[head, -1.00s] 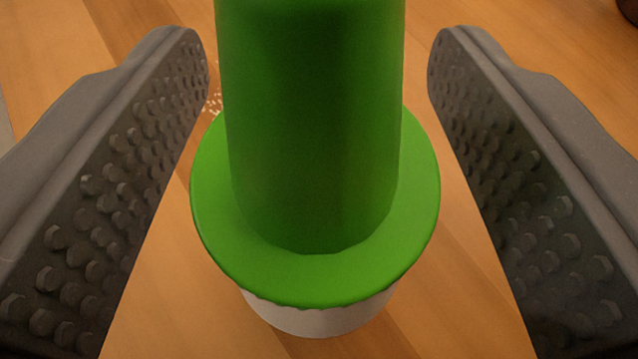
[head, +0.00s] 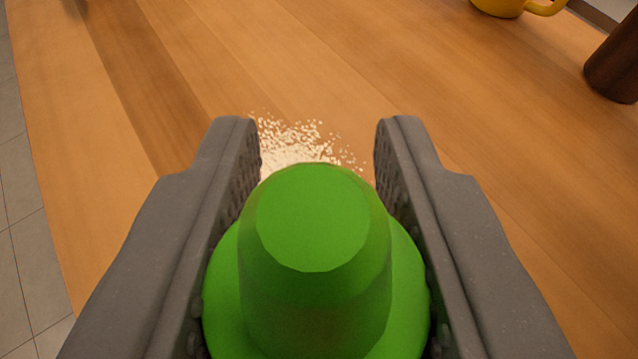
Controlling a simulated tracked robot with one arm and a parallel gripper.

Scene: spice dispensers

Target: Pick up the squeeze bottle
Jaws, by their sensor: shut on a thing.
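The squeeze bottle (head: 315,235) has a green cap with a wide round rim and a tapered nozzle with a flat top. It is at the lower middle of the head view, between the fingers of my gripper (head: 316,150). The gripper is shut on the bottle, with a finger against each side of the green rim. The bottle's body below the cap is hidden. I cannot tell whether its base touches the table.
A pile of pale grains (head: 295,143) lies on the wooden table (head: 420,70) just beyond the fingertips. A dark brown cylinder (head: 615,68) and a yellow mug (head: 500,6) stand at upper right. The table edge and tiled floor (head: 20,220) are at left.

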